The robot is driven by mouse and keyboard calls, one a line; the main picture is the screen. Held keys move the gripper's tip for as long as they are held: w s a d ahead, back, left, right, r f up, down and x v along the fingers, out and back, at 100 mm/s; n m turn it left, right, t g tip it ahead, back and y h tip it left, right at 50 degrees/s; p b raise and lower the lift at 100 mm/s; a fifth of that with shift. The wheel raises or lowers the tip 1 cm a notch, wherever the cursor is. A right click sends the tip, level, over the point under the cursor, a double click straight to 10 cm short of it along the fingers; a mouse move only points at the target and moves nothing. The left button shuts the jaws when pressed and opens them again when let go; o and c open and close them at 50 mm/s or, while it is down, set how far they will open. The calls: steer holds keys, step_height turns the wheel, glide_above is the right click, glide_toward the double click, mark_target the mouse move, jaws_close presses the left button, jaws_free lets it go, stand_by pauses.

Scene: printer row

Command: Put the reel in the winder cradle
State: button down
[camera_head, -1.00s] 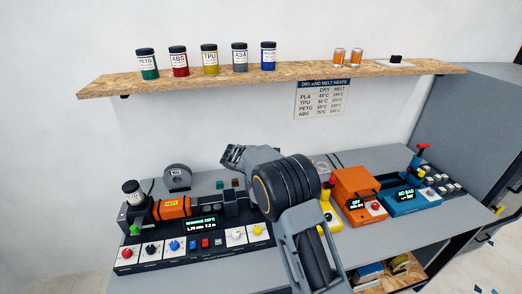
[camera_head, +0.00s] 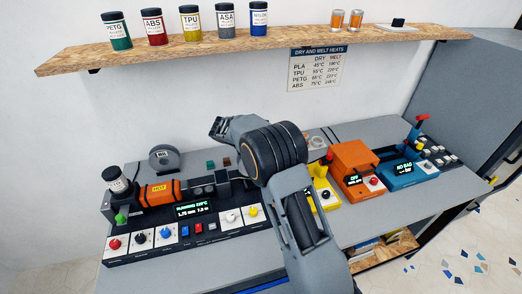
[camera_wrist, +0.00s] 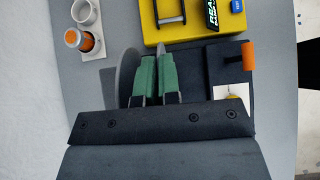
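In the wrist view my gripper (camera_wrist: 158,80), with green finger pads, is nearly closed around a thin grey flange seen edge-on. A second grey disc shows left of the left finger; together they look like the reel (camera_wrist: 124,75). The pads and gripper body hide much of it. The yellow machine ahead, which seems to be the winder (camera_wrist: 155,35), carries a dark two-armed frame that looks like its cradle (camera_wrist: 171,20). It shows no reel in the visible part. In the head view the winder (camera_head: 325,199) is partly behind my arm, which also hides my gripper and the held reel.
The black extruder console (camera_head: 190,220) is left, with a grey disc-shaped item (camera_head: 164,157) behind it. The orange machine (camera_head: 352,160) and blue machine (camera_head: 405,175) stand right. A shelf (camera_head: 290,48) runs above.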

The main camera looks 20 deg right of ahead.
steer(key=shift+f+b, duration=1.9)
steer(key=shift+f, duration=1.25)
steer(key=c, duration=1.2)
jaws_free()
steer(key=shift+c, duration=0.2)
steer(key=shift+a, duration=0.1)
steer(key=b+v, duration=0.1)
steer(key=v, duration=1.2)
steer(key=shift+a+r+b, duration=0.25)
steer(key=shift+a+b, duration=0.05)
